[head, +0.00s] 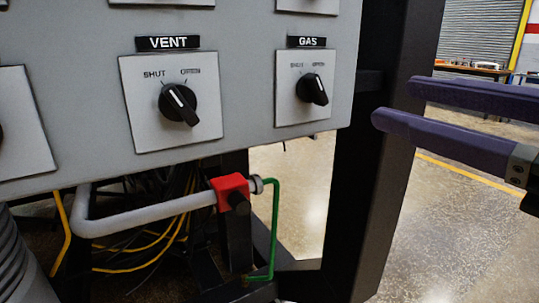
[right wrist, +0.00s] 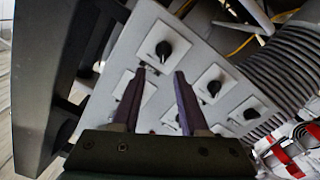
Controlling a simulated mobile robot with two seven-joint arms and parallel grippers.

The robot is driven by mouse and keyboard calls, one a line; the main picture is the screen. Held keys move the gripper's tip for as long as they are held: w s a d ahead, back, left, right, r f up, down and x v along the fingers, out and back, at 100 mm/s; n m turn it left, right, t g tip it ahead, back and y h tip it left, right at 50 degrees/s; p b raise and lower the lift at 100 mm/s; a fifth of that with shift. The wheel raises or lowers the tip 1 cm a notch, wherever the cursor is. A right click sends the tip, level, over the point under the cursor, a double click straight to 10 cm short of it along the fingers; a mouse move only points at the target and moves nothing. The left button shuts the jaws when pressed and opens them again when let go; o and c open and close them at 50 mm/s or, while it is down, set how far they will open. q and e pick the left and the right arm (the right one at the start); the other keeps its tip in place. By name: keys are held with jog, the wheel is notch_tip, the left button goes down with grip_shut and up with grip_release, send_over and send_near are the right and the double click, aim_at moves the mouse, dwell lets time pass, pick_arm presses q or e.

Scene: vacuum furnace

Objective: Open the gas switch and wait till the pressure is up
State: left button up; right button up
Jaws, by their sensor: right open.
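The gas switch (head: 313,89) is a black knob with a white line on a pale square plate under a GAS label, with SHUT and OPEN marked above it. Its white line runs steeply; I cannot tell firmly which mark it points at. In the right wrist view the knob nearest the panel corner looks to be the gas switch (right wrist: 164,49). My right gripper (head: 392,102) has two purple fingers, open and empty, to the right of the panel and apart from the switch. The fingers also show in the wrist view (right wrist: 160,73). No pressure display is readable. My left gripper is out of view.
The vent switch (head: 179,104) sits left of the gas switch on the grey panel (head: 245,60). Below are a red valve block (head: 230,188), a green pipe (head: 275,225) and yellow cables. Floor at right is open.

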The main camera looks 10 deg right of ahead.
aim_at(321, 90)
jog(key=x, duration=0.6)
jog(key=p+x, duration=0.1)
jog(key=x, duration=0.3)
jog(key=shift+s+a+f, duration=0.1)
jog(key=shift+s+a, duration=0.05)
jog(key=shift+a, duration=0.1)
grip_shut()
dwell(0.5)
